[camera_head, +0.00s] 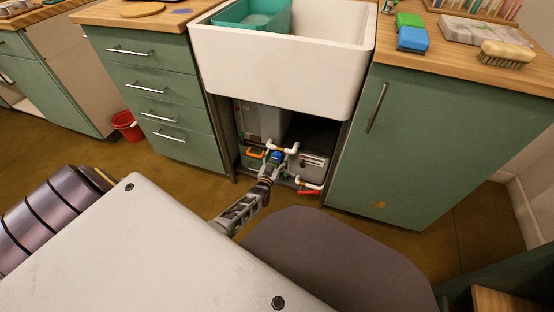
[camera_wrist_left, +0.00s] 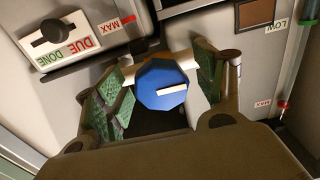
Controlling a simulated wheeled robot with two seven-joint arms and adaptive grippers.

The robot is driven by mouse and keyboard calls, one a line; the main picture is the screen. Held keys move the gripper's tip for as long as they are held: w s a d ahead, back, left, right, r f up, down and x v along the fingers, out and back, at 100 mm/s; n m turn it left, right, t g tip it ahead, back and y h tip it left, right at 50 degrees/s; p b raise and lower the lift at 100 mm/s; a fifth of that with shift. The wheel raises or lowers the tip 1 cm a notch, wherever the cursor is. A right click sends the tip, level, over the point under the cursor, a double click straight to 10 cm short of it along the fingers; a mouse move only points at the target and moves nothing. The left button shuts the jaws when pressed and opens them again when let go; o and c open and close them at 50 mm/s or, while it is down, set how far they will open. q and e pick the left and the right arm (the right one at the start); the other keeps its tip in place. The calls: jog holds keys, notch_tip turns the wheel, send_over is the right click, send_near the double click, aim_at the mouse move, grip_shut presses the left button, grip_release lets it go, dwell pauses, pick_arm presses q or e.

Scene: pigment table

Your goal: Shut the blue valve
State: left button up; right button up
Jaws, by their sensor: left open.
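The blue valve (camera_wrist_left: 160,84) is a round, many-sided knob with a white bar on its face, on white piping under the sink. In the head view the blue valve (camera_head: 277,155) is a small blue spot at the tip of my left arm. My left gripper (camera_head: 270,168) reaches into the cabinet opening. In the wrist view my left gripper (camera_wrist_left: 160,95) is open, with one green padded finger on each side of the knob. I cannot tell if the pads touch it. The white bar lies nearly level. My right gripper is not in view.
An orange handle (camera_head: 255,153) and a red handle (camera_head: 309,191) sit on the pipes close by. The white sink (camera_head: 280,70) overhangs the opening. Green cabinets flank it.

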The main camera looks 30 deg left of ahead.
pick_arm(q)
jog(key=c, duration=1)
jog(key=shift+r+m, duration=0.1)
jog(key=shift+m, duration=0.3)
jog(key=m+p, duration=0.1)
jog(key=m, duration=0.2)
jog(key=shift+m, duration=0.3)
jog(key=m+p, duration=0.1)
jog(key=m, duration=0.2)
jog(key=shift+m, duration=0.3)
jog(key=m, duration=0.5)
jog(key=shift+a+m, duration=0.1)
jog(key=shift+m, duration=2.4)
